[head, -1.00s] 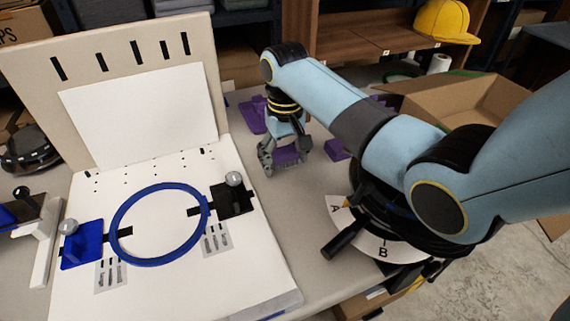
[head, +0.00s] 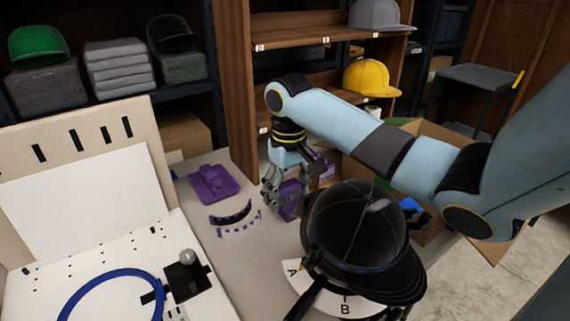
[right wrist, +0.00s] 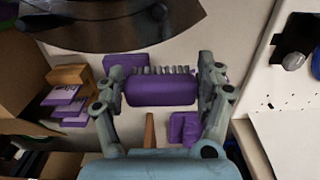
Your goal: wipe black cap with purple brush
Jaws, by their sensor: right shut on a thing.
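The black cap (head: 352,232) sits on a dark round stand over a white lettered dial at the right of the table. In the right wrist view, a dark curved part of the cap and stand (right wrist: 110,25) crosses the top. My right gripper (head: 283,195) is shut on the purple brush (head: 291,200), left of and behind the cap. In the right wrist view, the brush (right wrist: 160,91) lies across between both fingers, its grey bristles pointing up in the picture towards the cap. A gap shows between bristles and cap. My left gripper is out of view.
A purple block (head: 213,184) and a curved purple-and-white piece (head: 235,219) lie on the table. A white board with a blue hoop (head: 113,276) stands left. An open cardboard box (head: 440,155) is behind the cap. Shelves behind hold other caps, including a yellow one (head: 372,78).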

